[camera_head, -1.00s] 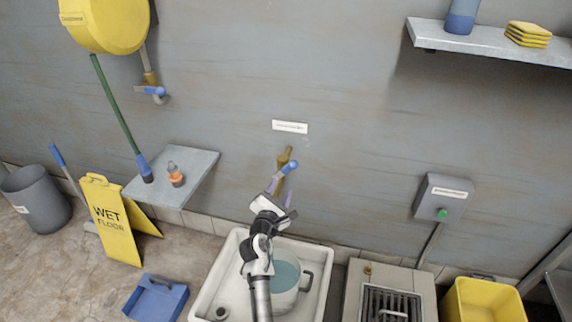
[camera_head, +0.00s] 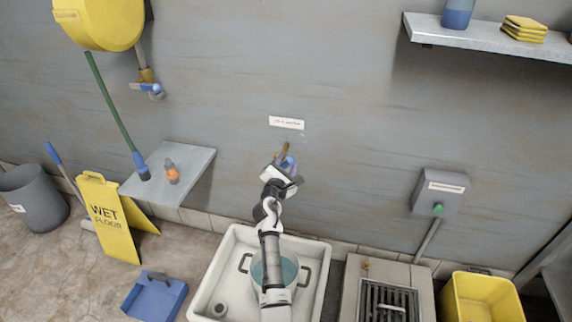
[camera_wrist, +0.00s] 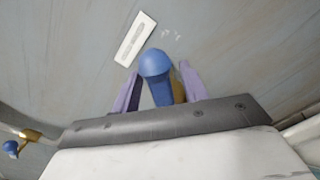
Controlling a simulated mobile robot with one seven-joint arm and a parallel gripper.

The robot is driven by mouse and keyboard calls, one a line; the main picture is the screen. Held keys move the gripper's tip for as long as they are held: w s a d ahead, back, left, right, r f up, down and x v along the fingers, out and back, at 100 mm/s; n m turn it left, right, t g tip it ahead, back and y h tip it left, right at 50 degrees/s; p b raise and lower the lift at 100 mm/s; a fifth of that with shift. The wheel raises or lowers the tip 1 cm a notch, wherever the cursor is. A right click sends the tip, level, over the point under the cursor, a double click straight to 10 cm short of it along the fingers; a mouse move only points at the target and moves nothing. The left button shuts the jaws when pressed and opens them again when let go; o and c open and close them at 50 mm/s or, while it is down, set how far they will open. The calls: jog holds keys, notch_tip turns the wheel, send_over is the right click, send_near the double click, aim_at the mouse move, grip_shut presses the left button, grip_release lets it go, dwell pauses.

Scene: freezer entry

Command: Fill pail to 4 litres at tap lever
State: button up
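The brass tap (camera_head: 285,147) is on the wall above the white basin, mostly hidden behind my gripper (camera_head: 286,169). Its blue lever (camera_wrist: 156,65) shows in the wrist view between my two purple fingers. The fingers are apart, one on each side of the lever, with gaps showing; my gripper is open. The pail (camera_head: 291,272) stands in the basin (camera_head: 225,262), below the tap, partly hidden by my arm. Bluish water shows inside it; its level and any litre marks cannot be read. No stream from the tap can be made out.
A small label (camera_head: 287,123) is on the wall above the tap. A grey shelf (camera_head: 196,165) with an orange-topped bottle is at left, near a wet-floor sign (camera_head: 108,220). A switch box (camera_head: 440,192), a grated unit (camera_head: 352,285) and a yellow bin (camera_head: 485,300) are at right.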

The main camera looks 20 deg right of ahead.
grip_shut()
jog(key=shift+f, duration=0.1)
jog(key=shift+s+d+f+m+b, duration=0.2)
jog(key=shift+f+m+b, duration=0.15)
jog(key=shift+m+b, duration=0.3)
jog(key=shift+s+d+f+m+b, duration=0.1)
jog(key=shift+d+f+m+b, duration=0.2)
jog(key=shift+m, duration=0.45)
jog(key=shift+s+d+f+m+b, duration=0.15)
jog(key=shift+f+m+b, duration=0.45)
jog(key=shift+m+b, duration=0.55)
jog(key=shift+s+d+f+m+b, duration=0.15)
jog(key=shift+f+m+b, duration=0.5)
jog(key=shift+m+b, duration=0.45)
jog(key=shift+s+d+f+m+b, duration=0.15)
jog(key=shift+f+m+b, duration=0.6)
jog(key=shift+m, duration=0.6)
jog(key=shift+r, duration=0.1)
jog(key=shift+o, duration=0.2)
grip_release()
jog(key=shift+r, duration=0.1)
